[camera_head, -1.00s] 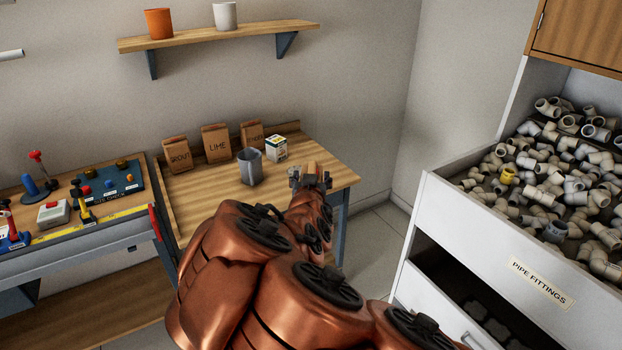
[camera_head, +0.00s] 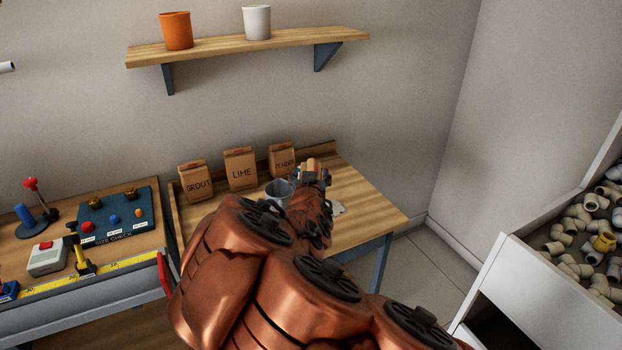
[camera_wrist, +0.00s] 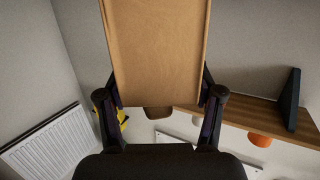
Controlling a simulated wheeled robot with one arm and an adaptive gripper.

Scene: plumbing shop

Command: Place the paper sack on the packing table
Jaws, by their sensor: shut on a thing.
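My gripper (camera_head: 316,176) is shut on a brown paper sack (camera_wrist: 156,50). In the wrist view, the sack sits between the two fingers (camera_wrist: 161,94) and fills the top middle. In the head view, only a small part of the held sack (camera_head: 312,164) shows past my arm. The gripper appears over the wooden packing table (camera_head: 375,207); whether the sack touches the tabletop cannot be told. Three labelled sacks stand along the table's back: grout (camera_head: 196,184), lime (camera_head: 241,171) and render (camera_head: 282,161).
A grey cup (camera_head: 279,190) stands left of my gripper, partly hidden by my arm. A pale flat patch (camera_head: 338,209) lies on the table at right. The table's right side looks clear. A wall shelf (camera_head: 235,47) hangs above; a fittings bin (camera_head: 545,285) stands right.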

